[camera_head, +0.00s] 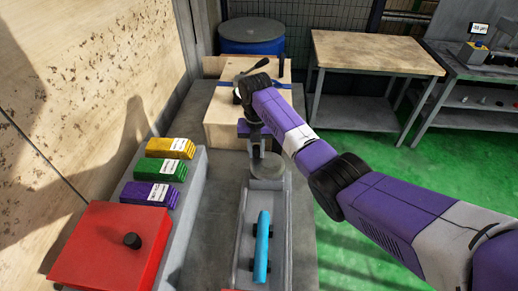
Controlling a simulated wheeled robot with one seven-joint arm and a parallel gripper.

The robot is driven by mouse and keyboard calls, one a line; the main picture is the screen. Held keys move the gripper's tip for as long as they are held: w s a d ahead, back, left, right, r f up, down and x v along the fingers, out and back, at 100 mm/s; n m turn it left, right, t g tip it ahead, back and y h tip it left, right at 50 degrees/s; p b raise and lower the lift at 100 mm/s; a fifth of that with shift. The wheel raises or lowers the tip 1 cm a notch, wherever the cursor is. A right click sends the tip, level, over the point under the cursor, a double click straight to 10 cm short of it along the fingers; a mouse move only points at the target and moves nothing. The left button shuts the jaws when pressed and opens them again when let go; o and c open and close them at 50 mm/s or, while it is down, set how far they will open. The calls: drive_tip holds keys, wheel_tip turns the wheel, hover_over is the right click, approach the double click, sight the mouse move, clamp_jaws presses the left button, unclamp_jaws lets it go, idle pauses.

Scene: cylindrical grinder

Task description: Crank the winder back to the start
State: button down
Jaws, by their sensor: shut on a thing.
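My gripper (258,150) points down over the round grey disc (267,168) at the far end of a grey bed. It is shut on what looks like the winder's handle, close above the disc. The handle is mostly hidden by the fingers and too small to make out. A blue cylinder (263,240) with dark ends lies along the bed, nearer to me than the disc. My arm comes in from the right and hides part of the area behind the gripper.
A wooden box (222,125) with a blue strap and a black lever stands behind my gripper. At left are a red box (110,248) with a black knob and yellow, green and purple blocks (160,170). A blue drum and a wooden table (375,52) stand behind. Green floor is clear at right.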

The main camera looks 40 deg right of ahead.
drive_tip(key=n, duration=0.1)
drive_tip(key=a+n, duration=0.1)
drive_tip(key=n, duration=0.1)
drive_tip(key=s+a+n, duration=0.1)
drive_tip(key=n, duration=0.1)
drive_tip(key=shift+r, duration=0.1)
drive_tip(key=shift+n, duration=0.3)
idle(0.4)
drive_tip(key=c, duration=1.2)
unclamp_jaws()
drive_tip(key=shift+c, duration=0.2)
wheel_tip(320, 180, up, 8)
drive_tip(key=b, duration=0.1)
drive_tip(key=shift+b, duration=0.4)
